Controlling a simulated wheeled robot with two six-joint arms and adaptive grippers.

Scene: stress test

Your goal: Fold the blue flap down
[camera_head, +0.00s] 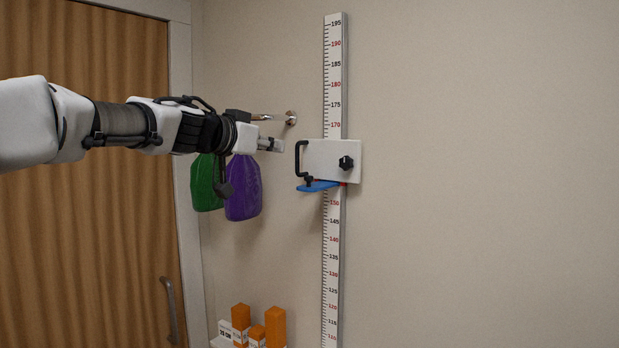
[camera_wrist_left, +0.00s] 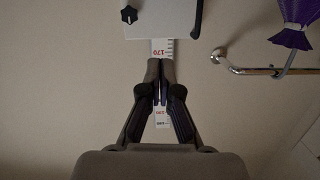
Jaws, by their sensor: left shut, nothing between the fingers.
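The blue flap (camera_head: 318,186) sticks out about level to the left from the bottom of a white slider block (camera_head: 328,161) on a wall ruler. The block has a black knob (camera_head: 346,162) and a black handle (camera_head: 299,158). My left gripper (camera_head: 278,145) is shut and empty, left of the handle and higher than the flap in the head view. In the left wrist view, its closed fingers (camera_wrist_left: 160,65) point at the ruler near the block (camera_wrist_left: 165,20). The flap does not show there. My right gripper is not in view.
The ruler (camera_head: 334,85) runs up the wall. Purple (camera_head: 243,190) and green (camera_head: 206,184) hanging things are below my left wrist, near a metal wall rail (camera_wrist_left: 250,71). Orange-and-white boxes (camera_head: 275,326) stand below. A wooden door (camera_head: 85,240) is left; the right wall is bare.

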